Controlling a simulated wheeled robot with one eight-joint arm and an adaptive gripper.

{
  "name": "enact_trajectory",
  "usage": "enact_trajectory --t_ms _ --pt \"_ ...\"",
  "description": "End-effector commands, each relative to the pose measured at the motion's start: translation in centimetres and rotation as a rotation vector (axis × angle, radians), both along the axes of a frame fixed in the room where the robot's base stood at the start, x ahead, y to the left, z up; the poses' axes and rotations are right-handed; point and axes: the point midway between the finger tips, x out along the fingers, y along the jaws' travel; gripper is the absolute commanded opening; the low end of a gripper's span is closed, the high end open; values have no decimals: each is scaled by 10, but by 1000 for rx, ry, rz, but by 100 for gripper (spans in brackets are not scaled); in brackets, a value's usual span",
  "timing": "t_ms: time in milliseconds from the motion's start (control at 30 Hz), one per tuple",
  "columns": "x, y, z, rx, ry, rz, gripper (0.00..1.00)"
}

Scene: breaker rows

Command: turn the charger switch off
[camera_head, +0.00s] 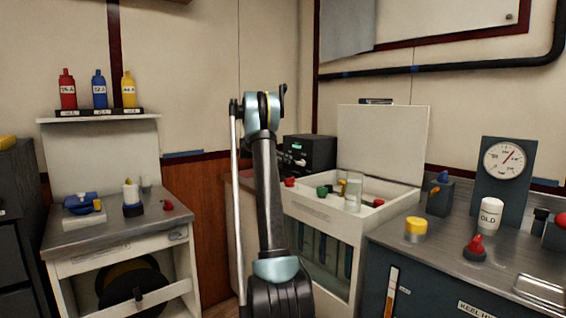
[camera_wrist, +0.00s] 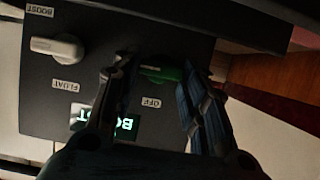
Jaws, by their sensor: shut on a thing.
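The charger is a black box (camera_head: 310,152) at the back of the bench, with a small lit green display and a pale knob. In the wrist view its dark panel (camera_wrist: 100,25) fills most of the picture. A green switch (camera_wrist: 158,73) on it sits between the fingers of my gripper (camera_wrist: 161,72), which is shut on it. The switch's ends are partly hidden by the fingers. An OFF label (camera_wrist: 151,102) lies beside the switch. A white knob (camera_wrist: 57,47) stands apart, near the BOOST and FLOAT labels. The lit display (camera_wrist: 123,125) is partly covered by a finger.
An open white chest (camera_head: 330,215) with its lid up (camera_head: 382,142) stands in front of and right of the charger, holding small coloured items and a jar. A side table (camera_head: 115,235) is at left, a steel-topped counter (camera_head: 450,245) at right.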

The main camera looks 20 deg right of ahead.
Motion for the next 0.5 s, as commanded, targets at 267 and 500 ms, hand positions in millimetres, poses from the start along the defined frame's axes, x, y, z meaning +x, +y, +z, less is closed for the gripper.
enact_trajectory --t_ms 267,500 --pt "4 2 0 -32 82 5 16" --pt "8 3 0 -96 257 5 16"
